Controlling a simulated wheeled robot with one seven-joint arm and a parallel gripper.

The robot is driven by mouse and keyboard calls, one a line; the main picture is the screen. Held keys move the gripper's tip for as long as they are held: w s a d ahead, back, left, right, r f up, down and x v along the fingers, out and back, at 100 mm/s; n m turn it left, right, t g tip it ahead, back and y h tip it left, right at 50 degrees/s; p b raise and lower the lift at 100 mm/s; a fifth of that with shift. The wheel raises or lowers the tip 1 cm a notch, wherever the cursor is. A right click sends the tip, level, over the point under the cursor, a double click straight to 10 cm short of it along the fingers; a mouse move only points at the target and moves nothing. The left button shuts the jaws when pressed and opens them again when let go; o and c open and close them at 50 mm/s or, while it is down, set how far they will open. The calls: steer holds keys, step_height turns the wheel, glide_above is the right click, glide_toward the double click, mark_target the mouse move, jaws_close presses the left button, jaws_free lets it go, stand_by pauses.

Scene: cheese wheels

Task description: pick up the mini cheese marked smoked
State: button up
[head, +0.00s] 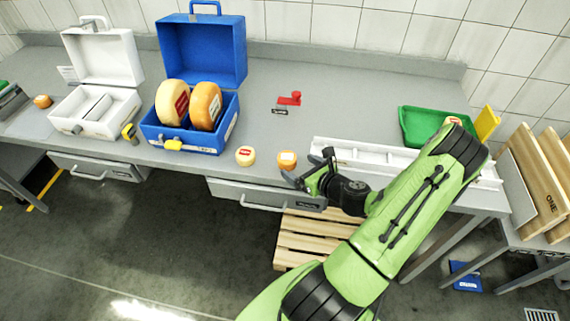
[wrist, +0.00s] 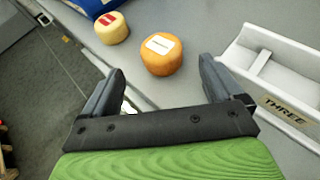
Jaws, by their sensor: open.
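An orange mini cheese (head: 287,159) with a pale label sits on the bench near its front edge. It shows in the wrist view (wrist: 162,60) just beyond and between my fingertips, apart from them. A pale yellow mini cheese (head: 245,156) with a red label sits to its left; it is at upper left in the wrist view (wrist: 111,33). The label words are too small to read, so I cannot tell which is marked smoked. My gripper (head: 309,172) is open and empty, just right of the orange cheese; its two fingers show spread in the wrist view (wrist: 160,78).
An open blue case (head: 190,140) holds two large cheese wheels. An open white case (head: 95,110) stands left of it. A white divided tray (head: 375,155), with a THREE label (wrist: 287,110), lies to the right. A green tray (head: 420,125) stands behind it. A red stamp-like item (head: 290,98) lies mid-bench.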

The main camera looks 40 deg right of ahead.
mark_target(293, 163)
steer(key=x, duration=0.6)
steer(key=shift+w+d+f, duration=0.1)
steer(key=shift+w+f, duration=0.05)
steer(key=shift+f, duration=0.05)
steer(key=shift+c, duration=0.3)
steer(key=c, duration=1.1)
step_height(293, 163, up, 10)
steer(key=p, duration=0.2)
steer(key=shift+r+p, duration=0.1)
steer(key=shift+p, duration=0.25)
steer(key=shift+c, duration=0.2)
